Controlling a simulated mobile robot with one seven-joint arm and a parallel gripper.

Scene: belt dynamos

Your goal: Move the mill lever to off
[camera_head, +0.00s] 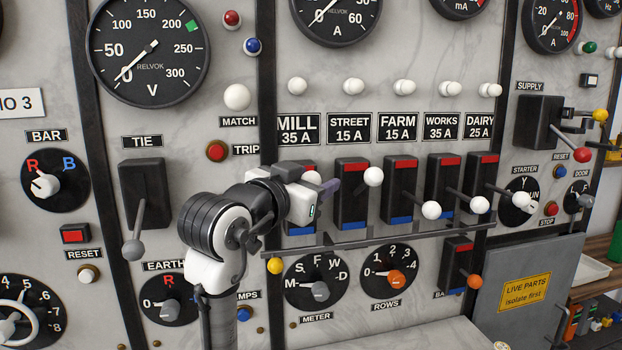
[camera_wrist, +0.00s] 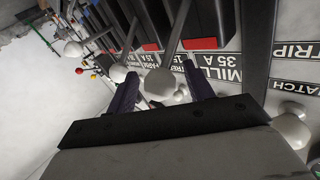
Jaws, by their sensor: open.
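The mill lever stands under the "MILL 35 A" label (camera_head: 297,129). In the head view my gripper hides most of its switch, and a pale knob (camera_head: 311,177) shows just above the gripper. My gripper (camera_head: 325,190) is at the mill switch, fingers pointing at the panel. In the wrist view my gripper (camera_wrist: 160,72) is open, with one dark finger on each side of the mill lever's grey knob (camera_wrist: 160,86). Its rod (camera_wrist: 180,28) runs up from the knob. Whether the fingers touch the knob cannot be told.
The street lever's white knob (camera_head: 373,176) stands close right of my fingers. The farm knob (camera_head: 431,210), works knob (camera_head: 480,205) and dairy lever sit lower, further right. A dark rail (camera_head: 370,240) runs below the switches. The meter dial (camera_head: 317,284) is beneath.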

